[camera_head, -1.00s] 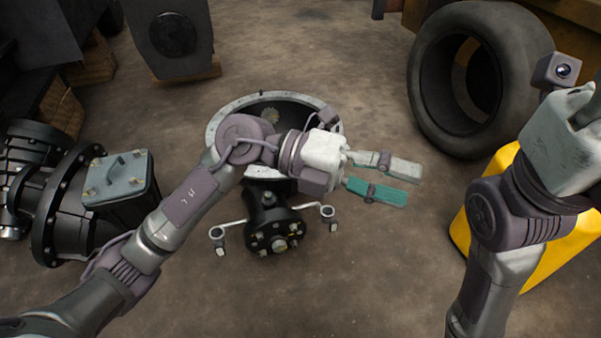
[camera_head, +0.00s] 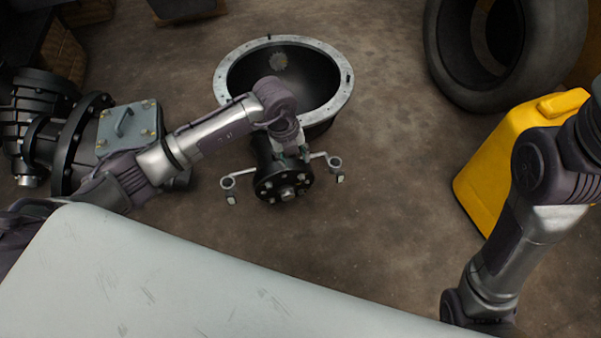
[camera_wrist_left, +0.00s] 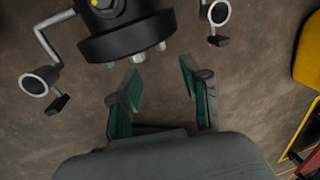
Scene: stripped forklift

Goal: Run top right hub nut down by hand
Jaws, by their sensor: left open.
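The black hub (camera_head: 283,186) has a round flange with several studs and nuts on its face. It sits in front of a large round housing (camera_head: 340,98). In the left wrist view the hub flange (camera_wrist_left: 128,38) fills the upper middle, with studs along its lower edge. Which is the top right nut I cannot tell. My left gripper (camera_head: 293,153) is at the hub's upper side and partly hidden by its own wrist. In the left wrist view this gripper (camera_wrist_left: 158,82) is open and empty, green-padded fingers apart below the flange. My right gripper is out of view.
Bent side arms with ring ends (camera_head: 228,183) (camera_head: 335,163) stand out on both sides of the hub. A black gear casing (camera_head: 70,135) lies left. A yellow canister (camera_head: 490,165) and a tyre (camera_head: 440,55) stand right. The floor between hub and canister is clear.

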